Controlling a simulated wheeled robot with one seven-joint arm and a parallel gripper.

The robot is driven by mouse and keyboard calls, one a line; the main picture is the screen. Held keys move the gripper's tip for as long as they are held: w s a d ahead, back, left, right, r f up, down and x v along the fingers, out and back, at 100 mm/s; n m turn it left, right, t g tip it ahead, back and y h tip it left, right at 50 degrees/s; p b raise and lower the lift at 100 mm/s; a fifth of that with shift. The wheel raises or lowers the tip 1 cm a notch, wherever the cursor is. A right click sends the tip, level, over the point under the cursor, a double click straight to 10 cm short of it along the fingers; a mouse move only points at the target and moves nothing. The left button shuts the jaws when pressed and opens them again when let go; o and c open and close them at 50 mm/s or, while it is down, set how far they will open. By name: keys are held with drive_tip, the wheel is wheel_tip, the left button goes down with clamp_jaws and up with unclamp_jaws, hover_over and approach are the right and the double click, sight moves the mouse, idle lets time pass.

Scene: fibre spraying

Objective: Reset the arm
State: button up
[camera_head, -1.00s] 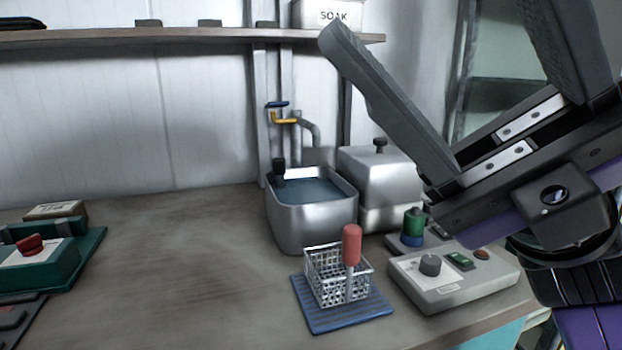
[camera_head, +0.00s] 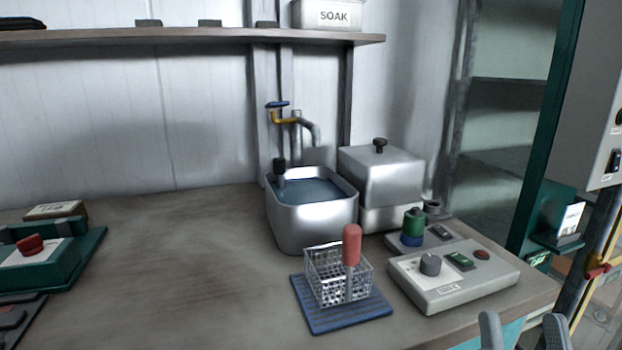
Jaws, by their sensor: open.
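Two grey fingertips of my gripper (camera_head: 523,332) show at the bottom right edge, in front of the bench's right end. They stand apart with nothing between them; the rest of the gripper and arm is out of frame. A wire basket (camera_head: 325,275) with an upright red handle (camera_head: 352,245) sits on a blue mat (camera_head: 350,316) on the bench, up and to the left of my gripper and apart from it.
A steel basin (camera_head: 312,226) of water stands under a tap. A lidded steel box (camera_head: 382,178) and a grey control box (camera_head: 455,286) are to its right. A green device (camera_head: 62,262) is at the left. A shelf (camera_head: 180,36) runs above. The bench's middle is clear.

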drive_tip(key=s+f+g+y, duration=0.1)
drive_tip(key=s+f+g, duration=0.2)
drive_tip(key=s+f, duration=0.35)
drive_tip(key=s+f+g, duration=0.3)
drive_tip(key=f, duration=0.7)
drive_tip(key=s+f+n+g+y, duration=0.1)
drive_tip(key=s+f+g, duration=0.2)
drive_tip(key=s+f, duration=0.3)
drive_tip(key=s+f+n+g+y, duration=0.15)
drive_tip(key=s+f, duration=0.25)
drive_tip(key=s, duration=0.4)
wheel_tip(320, 180, up, 19)
drive_tip(key=a+p, duration=0.1)
drive_tip(key=p, duration=1.7)
drive_tip(key=shift+f+g, duration=0.15)
drive_tip(key=shift+g, duration=0.3)
